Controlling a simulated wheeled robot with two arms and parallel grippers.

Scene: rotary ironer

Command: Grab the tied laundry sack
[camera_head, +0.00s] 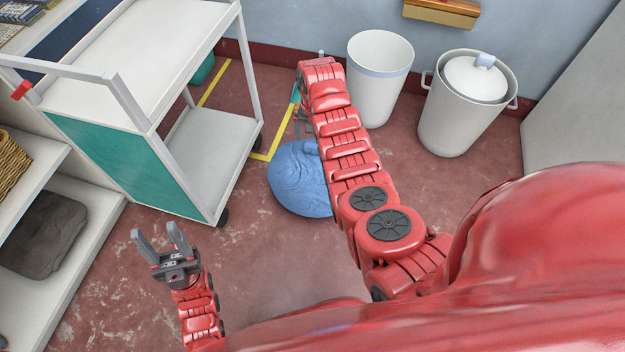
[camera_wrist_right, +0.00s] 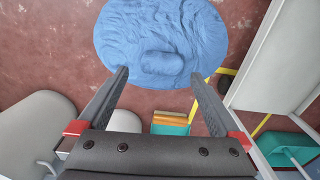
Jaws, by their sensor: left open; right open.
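The laundry sack (camera_head: 290,182) is a round, blue, crumpled bundle on the red floor, partly hidden behind my right arm in the head view. In the right wrist view the sack (camera_wrist_right: 160,25) fills the top middle, with a rounded lump (camera_wrist_right: 162,64), perhaps its tied neck, facing the gripper. My right gripper (camera_wrist_right: 159,76) is open and empty, its fingertips to either side of the lump in that view; contact cannot be told. In the head view it is mostly hidden by its own arm. My left gripper (camera_head: 160,238) is open and empty over bare floor at lower left.
A white and teal trolley (camera_head: 213,135) stands left of the sack. A white bin (camera_head: 378,85) and a lidded pot-like bin (camera_head: 455,125) stand at the back right. Shelving (camera_head: 75,235) lines the left edge. Yellow tape (camera_head: 282,130) marks the floor. Floor between trolley and left gripper is clear.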

